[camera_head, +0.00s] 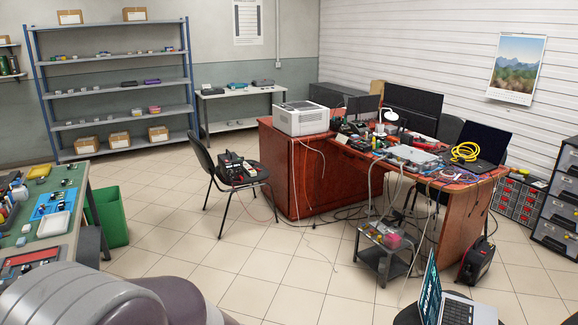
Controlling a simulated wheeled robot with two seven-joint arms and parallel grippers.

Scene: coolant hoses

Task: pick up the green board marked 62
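I cannot make out a green board marked 62 in the head view; no such number is readable at this distance. Small boards and parts lie on the green workbench (72,215) at the left, too small to identify. More small items crowd the red-brown desk (285,170), also too small to tell apart. A flat teal item (237,85) lies on the side table at the back, with no readable marking. Neither of my grippers is in view. A grey rounded part of my own arm fills the bottom left corner and hides part of the floor and workbench.
A black chair (203,160) holding equipment stands left of the desk. A small metal cart (385,262) and cables stand before the desk. A green bin (112,217) stands by the workbench. A shelf rack (60,94) stands at the back. The tiled floor in the middle is clear.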

